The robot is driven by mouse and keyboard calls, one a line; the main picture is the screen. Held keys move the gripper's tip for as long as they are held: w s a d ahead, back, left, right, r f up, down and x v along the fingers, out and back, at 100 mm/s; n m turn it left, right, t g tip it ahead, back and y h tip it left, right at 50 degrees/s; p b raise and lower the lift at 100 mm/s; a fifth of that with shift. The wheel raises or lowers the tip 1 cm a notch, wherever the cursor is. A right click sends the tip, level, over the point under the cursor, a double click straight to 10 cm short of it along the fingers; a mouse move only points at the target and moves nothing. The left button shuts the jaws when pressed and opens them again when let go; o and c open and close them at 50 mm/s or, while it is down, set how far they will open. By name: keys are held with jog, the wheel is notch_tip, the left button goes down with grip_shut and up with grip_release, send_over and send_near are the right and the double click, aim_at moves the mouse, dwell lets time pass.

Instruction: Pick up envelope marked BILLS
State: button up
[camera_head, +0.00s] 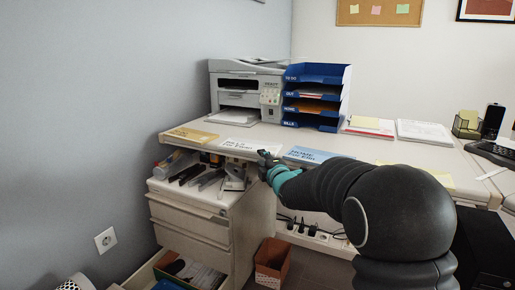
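A white envelope (236,144) with dark lettering that seems to read BILLS lies flat on the desk near its front edge. My gripper (264,156) is at the desk's front edge, just right of and in front of this envelope. Its small dark fingers point left, and I cannot tell whether they are open or touch the envelope. A light blue envelope marked HOME (305,154) lies to the right, partly behind my arm. A tan envelope (189,134) lies at the desk's left end.
A printer (243,84) and a blue letter tray stack (345,88) with a BILLS label on its lowest level stand at the back. Papers (424,131) and a keyboard (493,151) lie right.

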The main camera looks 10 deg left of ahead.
aim_at(259, 147)
jog(key=x, duration=0.4)
jog(key=shift+w+a+b, duration=0.1)
jog(key=shift+w+b, duration=0.1)
jog(key=shift+b, duration=0.2)
jog(key=shift+c, duration=0.2)
grip_shut()
notch_tip(259, 147, up, 2)
jog(key=shift+r+p, duration=0.25)
jog(key=shift+p, duration=0.1)
